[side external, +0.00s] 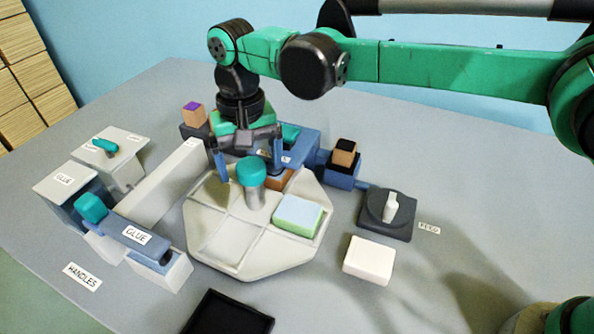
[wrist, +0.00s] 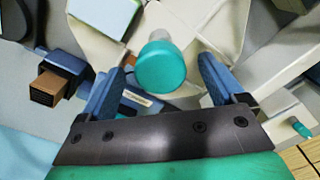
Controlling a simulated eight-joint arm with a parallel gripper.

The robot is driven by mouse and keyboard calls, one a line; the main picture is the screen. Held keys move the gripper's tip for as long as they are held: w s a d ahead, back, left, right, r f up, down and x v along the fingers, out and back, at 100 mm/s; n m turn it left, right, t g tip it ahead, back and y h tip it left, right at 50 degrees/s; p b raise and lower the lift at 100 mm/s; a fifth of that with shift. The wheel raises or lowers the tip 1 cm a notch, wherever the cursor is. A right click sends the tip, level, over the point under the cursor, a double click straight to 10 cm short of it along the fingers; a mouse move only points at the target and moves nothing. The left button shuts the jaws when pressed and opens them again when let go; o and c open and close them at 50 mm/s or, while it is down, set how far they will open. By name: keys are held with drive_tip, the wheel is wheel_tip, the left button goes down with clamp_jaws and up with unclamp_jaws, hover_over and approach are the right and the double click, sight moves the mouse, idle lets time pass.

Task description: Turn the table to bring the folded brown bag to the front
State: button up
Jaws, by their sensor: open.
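The turntable (side external: 225,245) is a pale, many-sided plate with raised dividers. At its middle stands a grey post with a teal knob (side external: 251,172). A brown piece (side external: 279,180), perhaps the folded brown bag, lies at the plate's back, partly hidden by the knob and my gripper. A pale green and blue block (side external: 298,214) lies in the right compartment. My gripper (side external: 250,160) is open and points down by the knob. In the wrist view, the knob (wrist: 162,66) shows between the blue fingertips, with gaps on both sides.
A glue station (side external: 137,234) with teal-capped parts stands at left. At right are a dark dial base (side external: 386,216), a white block (side external: 369,259) and a blue holder with a brown block (side external: 344,153). A black tray (side external: 228,315) lies in front.

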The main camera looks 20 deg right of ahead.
clamp_jaws()
drive_tip(key=shift+m, duration=2.3)
drive_tip(key=shift+w+m, duration=0.1)
drive_tip(key=shift+m, duration=6.5)
